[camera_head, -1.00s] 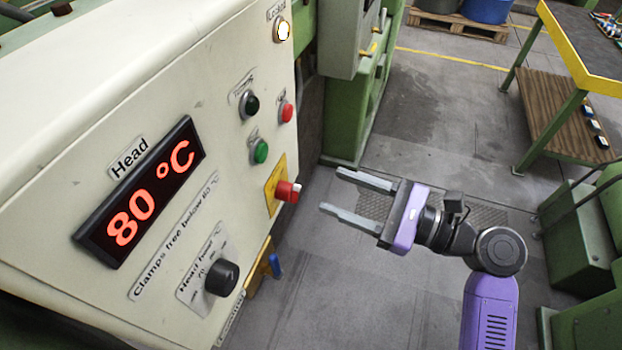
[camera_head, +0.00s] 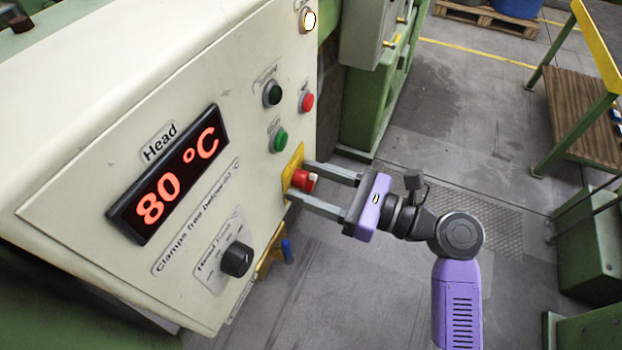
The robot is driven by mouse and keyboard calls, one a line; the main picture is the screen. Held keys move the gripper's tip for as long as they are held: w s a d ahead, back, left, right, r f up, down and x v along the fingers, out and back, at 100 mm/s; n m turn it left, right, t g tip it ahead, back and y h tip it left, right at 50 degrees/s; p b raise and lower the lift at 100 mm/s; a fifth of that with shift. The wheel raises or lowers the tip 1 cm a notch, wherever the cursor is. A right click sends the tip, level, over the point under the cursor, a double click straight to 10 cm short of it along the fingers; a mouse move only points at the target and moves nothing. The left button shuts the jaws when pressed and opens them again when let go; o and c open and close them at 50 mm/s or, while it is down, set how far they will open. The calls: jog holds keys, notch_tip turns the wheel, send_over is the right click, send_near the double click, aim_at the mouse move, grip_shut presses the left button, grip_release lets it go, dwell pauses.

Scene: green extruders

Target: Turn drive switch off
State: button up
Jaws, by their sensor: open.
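A red rotary switch (camera_head: 303,180) on a yellow plate (camera_head: 292,170) sits at the right edge of the cream control panel (camera_head: 75,205). I take it for the drive switch, as its label is not readable. My gripper (camera_head: 298,178) is open, with one finger on each side of the red switch. The fingertips reach close to the panel; whether they touch the switch or panel I cannot tell. The gripper's purple and grey body is to the right of the switch.
A black knob (camera_head: 236,259) and a blue handle (camera_head: 287,250) are below. Green (camera_head: 280,140), dark (camera_head: 272,93) and red (camera_head: 307,101) buttons are above. The display (camera_head: 170,178) reads 80 °C. A green table (camera_head: 575,100) stands right. Floor between is clear.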

grip_shut()
jog(key=shift+n, duration=0.3)
jog(key=n, duration=0.2)
jog(key=shift+n, duration=0.3)
jog(key=n+b, duration=0.1)
jog(key=n, duration=0.2)
jog(key=shift+f+n, duration=0.1)
jog(key=shift+n, duration=0.2)
jog(key=n+b, duration=0.2)
jog(key=n, duration=0.2)
jog(key=shift+n+b, duration=0.75)
jog(key=shift+n, duration=0.85)
